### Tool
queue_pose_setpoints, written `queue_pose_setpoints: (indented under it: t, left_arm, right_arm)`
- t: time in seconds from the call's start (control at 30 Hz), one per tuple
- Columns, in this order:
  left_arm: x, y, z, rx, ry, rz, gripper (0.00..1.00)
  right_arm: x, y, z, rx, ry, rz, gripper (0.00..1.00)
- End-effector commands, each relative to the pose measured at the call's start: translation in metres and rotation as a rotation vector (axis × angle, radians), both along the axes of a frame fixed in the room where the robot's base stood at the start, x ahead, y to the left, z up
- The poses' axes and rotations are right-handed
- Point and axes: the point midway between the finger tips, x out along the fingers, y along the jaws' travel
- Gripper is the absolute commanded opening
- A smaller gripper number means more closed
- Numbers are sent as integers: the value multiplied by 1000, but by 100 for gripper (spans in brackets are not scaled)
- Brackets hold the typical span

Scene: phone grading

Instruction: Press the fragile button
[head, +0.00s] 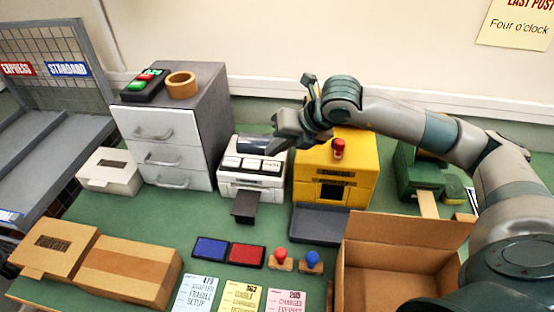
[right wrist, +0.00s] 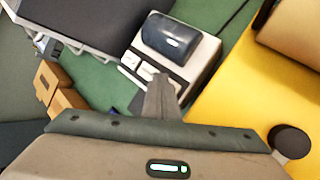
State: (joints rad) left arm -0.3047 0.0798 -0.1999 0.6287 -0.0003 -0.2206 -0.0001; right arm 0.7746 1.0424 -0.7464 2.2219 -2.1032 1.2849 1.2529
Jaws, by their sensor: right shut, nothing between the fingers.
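A white label machine (head: 235,183) stands on the green table between the grey drawer cabinet and a yellow machine. It has a row of 3 white buttons (head: 251,164) with dark print too small to read, so I cannot tell which is the fragile one. A dark tongue sticks out of its front. My right gripper (head: 271,150) is shut and empty, just above the right part of the button row. In the right wrist view my shut fingers (right wrist: 158,92) cover part of the row, while two buttons (right wrist: 138,66) show beside them. I cannot tell whether they touch. My left gripper is out of view.
The yellow machine (head: 310,178) with a red knob stands close at the right. The grey cabinet (head: 205,110) stands at the left. An open cardboard box (head: 395,250), ink pads (head: 210,249), stamps and cards lie in front.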

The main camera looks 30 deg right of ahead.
Motion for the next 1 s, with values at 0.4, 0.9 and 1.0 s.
queue_pose_setpoints:
  t: [0.4, 0.9, 1.0]
  left_arm:
    - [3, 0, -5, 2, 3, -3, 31]
    - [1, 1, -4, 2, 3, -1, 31]
    - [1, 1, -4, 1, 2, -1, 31]
  right_arm:
    - [0, 0, 16, 0, 0, 0, 0]
    - [0, 0, 17, 1, 1, 1, 0]
    - [0, 0, 17, 1, 1, 1, 0]
